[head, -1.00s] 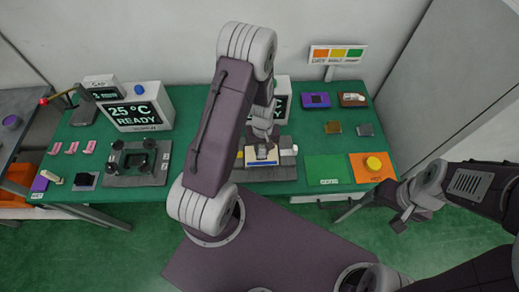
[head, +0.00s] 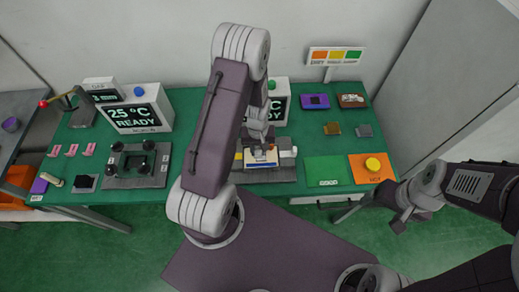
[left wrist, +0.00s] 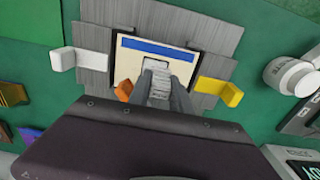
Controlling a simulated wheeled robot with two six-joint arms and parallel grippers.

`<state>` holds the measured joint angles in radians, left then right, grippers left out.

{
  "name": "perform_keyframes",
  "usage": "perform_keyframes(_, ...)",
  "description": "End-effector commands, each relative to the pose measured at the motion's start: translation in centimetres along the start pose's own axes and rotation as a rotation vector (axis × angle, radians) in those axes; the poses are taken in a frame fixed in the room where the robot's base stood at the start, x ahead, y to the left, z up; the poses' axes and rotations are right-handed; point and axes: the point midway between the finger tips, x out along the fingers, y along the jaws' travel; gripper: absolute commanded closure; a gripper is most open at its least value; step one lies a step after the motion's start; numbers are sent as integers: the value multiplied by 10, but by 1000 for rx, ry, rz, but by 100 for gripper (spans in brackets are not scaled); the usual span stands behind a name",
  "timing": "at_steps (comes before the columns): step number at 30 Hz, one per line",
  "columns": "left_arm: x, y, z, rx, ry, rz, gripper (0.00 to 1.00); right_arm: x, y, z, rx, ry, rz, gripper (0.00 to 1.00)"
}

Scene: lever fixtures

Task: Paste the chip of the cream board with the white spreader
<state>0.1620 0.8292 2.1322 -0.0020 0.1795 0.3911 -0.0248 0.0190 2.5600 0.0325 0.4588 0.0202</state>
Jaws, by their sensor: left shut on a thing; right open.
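The cream board (head: 262,162) sits on a grey plate in the middle of the green table. In the left wrist view the cream board (left wrist: 128,62) has a blue strip along one edge. My left gripper (head: 257,143) is over the board, its fingers pointing down. In the left wrist view my left gripper (left wrist: 158,88) is shut on a pale, ridged piece that looks like the white spreader (left wrist: 157,68). Its tip is over the middle of the board; I cannot tell whether it touches. The chip is hidden. My right gripper (head: 402,213) is open and empty, off the table's front right.
A white lever (left wrist: 62,58) and a yellow lever (left wrist: 232,94) flank the board. An orange piece (left wrist: 123,90) is beside my fingers. A green mat (head: 323,168) and an orange mat (head: 360,177) lie to the right. A black fixture (head: 135,180) stands left.

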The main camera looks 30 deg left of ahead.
Motion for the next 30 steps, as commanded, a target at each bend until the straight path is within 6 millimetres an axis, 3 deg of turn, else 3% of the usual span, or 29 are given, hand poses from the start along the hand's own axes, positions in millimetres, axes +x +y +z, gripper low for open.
perform_keyframes(15, -1, 23, 7, 1, 1, 0, 100, -2, 0, 0, 0, 0, 0, 21)
perform_keyframes(30, 1, 0, 8, -1, 0, 0, 100, -2, 0, 0, 0, 0, 0, 21)
